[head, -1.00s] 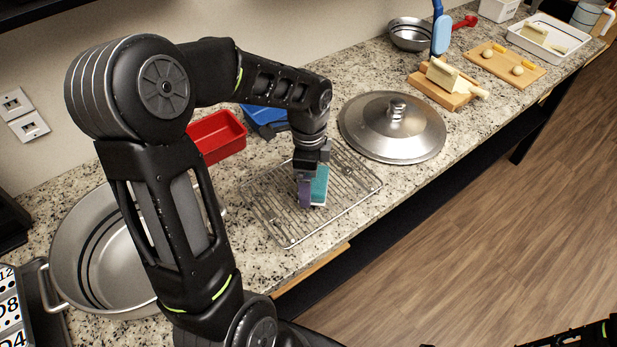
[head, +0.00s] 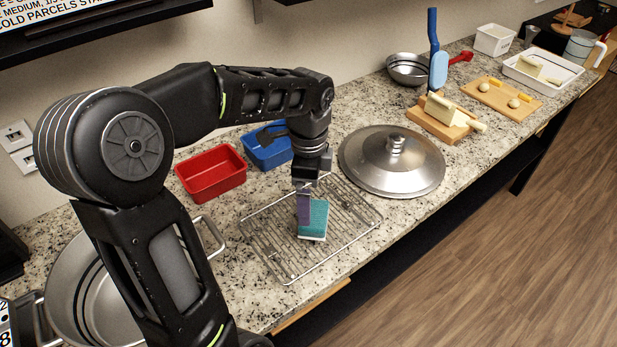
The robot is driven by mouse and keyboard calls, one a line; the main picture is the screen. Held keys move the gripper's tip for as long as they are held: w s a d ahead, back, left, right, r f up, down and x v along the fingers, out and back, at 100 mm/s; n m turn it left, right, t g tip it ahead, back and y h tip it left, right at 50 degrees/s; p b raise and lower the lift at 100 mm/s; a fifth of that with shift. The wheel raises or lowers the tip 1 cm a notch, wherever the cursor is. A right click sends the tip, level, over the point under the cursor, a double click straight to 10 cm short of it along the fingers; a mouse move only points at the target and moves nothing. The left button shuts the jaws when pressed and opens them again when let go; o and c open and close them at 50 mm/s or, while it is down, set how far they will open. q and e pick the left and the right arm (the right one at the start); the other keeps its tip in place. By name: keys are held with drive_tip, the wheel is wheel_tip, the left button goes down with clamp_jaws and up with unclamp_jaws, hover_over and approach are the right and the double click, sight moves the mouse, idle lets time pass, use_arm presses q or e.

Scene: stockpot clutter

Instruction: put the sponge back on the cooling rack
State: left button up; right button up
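The teal sponge (head: 318,218) with a pale lower layer rests on the wire cooling rack (head: 268,250), right of the rack's middle. My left gripper (head: 304,212) points down at the sponge. Its purple finger overlaps the sponge's left part in the head view, and the other finger is hidden. The gripper sits higher against the sponge than before while the sponge stays on the rack, so it looks open around it. The gap itself is not clearly visible. My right gripper is out of view.
A red tray (head: 211,172) and a blue tray (head: 266,150) stand behind the rack. A steel lid (head: 391,165) lies close to its right. A large pot (head: 75,275) is at left. The counter's front edge runs just in front of the rack.

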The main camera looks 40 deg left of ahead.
use_arm(q)
drive_tip(key=shift+r, duration=2.4)
